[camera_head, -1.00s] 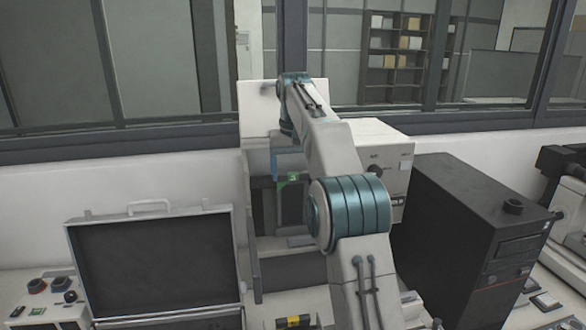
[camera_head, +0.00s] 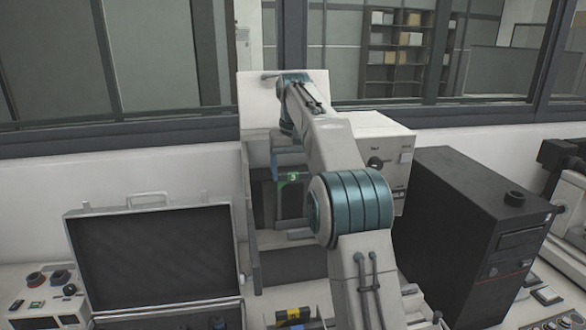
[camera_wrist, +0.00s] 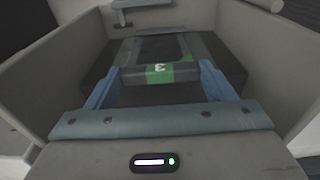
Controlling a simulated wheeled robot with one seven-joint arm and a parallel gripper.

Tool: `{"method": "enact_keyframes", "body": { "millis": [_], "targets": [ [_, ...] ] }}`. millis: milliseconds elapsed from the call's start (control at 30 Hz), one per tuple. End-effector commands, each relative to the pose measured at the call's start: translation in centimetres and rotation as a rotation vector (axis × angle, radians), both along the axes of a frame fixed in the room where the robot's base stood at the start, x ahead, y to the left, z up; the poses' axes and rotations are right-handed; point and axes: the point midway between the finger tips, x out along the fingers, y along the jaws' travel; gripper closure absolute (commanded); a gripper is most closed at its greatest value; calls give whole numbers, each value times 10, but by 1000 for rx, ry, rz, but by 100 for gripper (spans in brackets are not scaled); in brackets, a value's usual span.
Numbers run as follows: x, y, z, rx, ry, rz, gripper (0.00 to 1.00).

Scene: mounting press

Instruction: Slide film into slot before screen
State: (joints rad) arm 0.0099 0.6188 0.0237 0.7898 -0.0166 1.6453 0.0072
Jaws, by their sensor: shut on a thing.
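My gripper (camera_wrist: 158,78) is shut on a dark flat film with a green label marked 3 (camera_wrist: 158,72); a blue finger lies at each side of it. The film's label also shows in the head view (camera_head: 292,178), below my wrist. The film is inside a light-walled open housing (camera_wrist: 252,60). A dark framed panel shows just beyond the label in the wrist view; I cannot tell whether it is the film's own face or the screen. The slot and the film's lower edge are hidden, so I cannot tell how deep it sits.
An open black case (camera_head: 150,252) stands left of the housing. A white box with a knob (camera_head: 378,150) is behind my arm, and a black computer tower (camera_head: 470,235) stands to the right. A control box with knobs (camera_head: 45,300) is at lower left. The housing walls leave little side room.

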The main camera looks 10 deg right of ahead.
Motion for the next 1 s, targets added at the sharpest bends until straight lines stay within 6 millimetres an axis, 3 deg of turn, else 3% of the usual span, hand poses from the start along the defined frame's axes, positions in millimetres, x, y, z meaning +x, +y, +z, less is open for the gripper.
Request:
{"method": "enact_keyframes", "body": {
  "millis": [33,100,467,800,1000],
  "targets": [
    [0,0,0,0,0,0,18],
    [0,0,0,0,0,0,0],
    [0,0,8,0,-1,0,0],
    [-4,0,57,0,-2,0,0],
    [-6,0,72,0,0,0,0]
  ]
}}
